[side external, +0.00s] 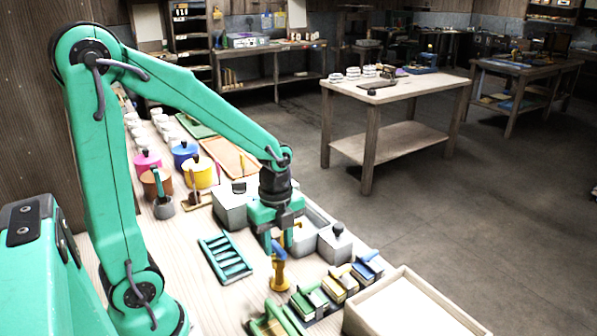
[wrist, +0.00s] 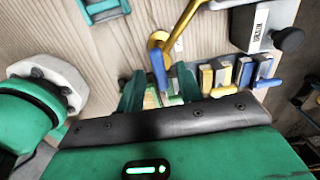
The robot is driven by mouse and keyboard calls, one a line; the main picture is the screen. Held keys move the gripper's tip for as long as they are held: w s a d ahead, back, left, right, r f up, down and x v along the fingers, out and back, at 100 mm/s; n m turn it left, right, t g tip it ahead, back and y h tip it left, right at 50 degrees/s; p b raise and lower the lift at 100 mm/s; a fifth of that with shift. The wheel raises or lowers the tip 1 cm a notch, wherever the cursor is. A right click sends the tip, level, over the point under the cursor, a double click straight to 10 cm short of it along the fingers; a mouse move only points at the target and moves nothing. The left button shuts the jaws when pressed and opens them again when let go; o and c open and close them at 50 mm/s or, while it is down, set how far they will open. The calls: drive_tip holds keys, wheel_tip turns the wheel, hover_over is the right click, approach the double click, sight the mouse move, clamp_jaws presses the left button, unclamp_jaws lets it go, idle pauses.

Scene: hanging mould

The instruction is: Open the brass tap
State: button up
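The brass tap (side external: 279,271) stands upright on the bench, with a blue lever (side external: 279,248) on top. In the wrist view its brass spout (wrist: 187,17) runs up and right from the round body, and the blue lever (wrist: 158,66) points down towards me. My gripper (side external: 278,243) is just above the tap, pointing down. In the wrist view my gripper (wrist: 160,72) is open, its two green fingers apart, with the lever's end between them in the picture. Gaps show on both sides of the lever. I cannot tell how far the fingers reach down beside it.
A grey box (side external: 334,243) with a dark knob is behind the tap. Small yellow, blue and green blocks (wrist: 237,70) stand right of it. A green slatted rack (side external: 226,259) lies to the left. A wooden tray (side external: 467,320) is at front right. Coloured pots (side external: 200,171) stand farther back.

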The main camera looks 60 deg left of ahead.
drive_tip(key=shift+f, duration=0.25)
clamp_jaws()
